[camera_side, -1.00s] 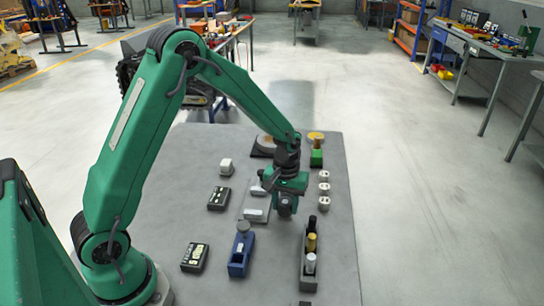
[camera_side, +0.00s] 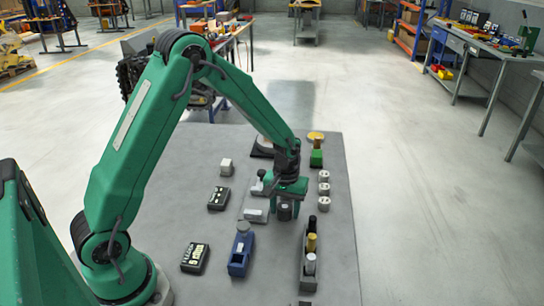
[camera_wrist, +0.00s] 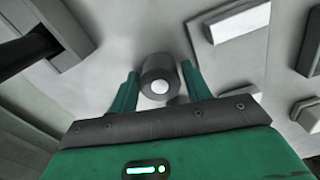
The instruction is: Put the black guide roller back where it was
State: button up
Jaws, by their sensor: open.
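A black guide roller (camera_wrist: 158,75), dark with a pale round centre, stands between my gripper's fingers in the wrist view. In the side view the dark roller (camera_side: 284,212) shows just below the gripper, on or close to the grey table. My gripper (camera_wrist: 160,88) is open, with one green finger on each side of the roller. Whether the fingers touch it is hard to tell. In the side view my gripper (camera_side: 287,192) is low over the table, right of a light plate with pale blocks (camera_side: 255,215).
A grey rack (camera_side: 307,268) with black, yellow and white upright pieces stands in front to the right. White round parts (camera_side: 324,189) line the right side. A blue holder (camera_side: 239,258) and dark boxes (camera_side: 194,258) are to the left. A green block (camera_side: 316,158) stands behind.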

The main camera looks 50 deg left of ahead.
aim_at(284, 207)
jog(key=shift+r, duration=0.15)
notch_tip(284, 207, up, 12)
dwell(0.6)
dwell(0.5)
jog(key=s+r+m+t, duration=0.2)
jog(key=s+r, duration=0.2)
jog(key=s, duration=0.3)
jog(key=s+d+r+m+t, duration=0.1)
jog(key=s+r+m, duration=0.1)
jog(key=s+r, duration=0.2)
jog(key=s+r+m+t, duration=0.2)
jog(key=s+r, duration=0.2)
jog(key=s, duration=0.6)
jog(key=shift+d+m+t, duration=0.3)
jog(key=shift+d+m, duration=0.1)
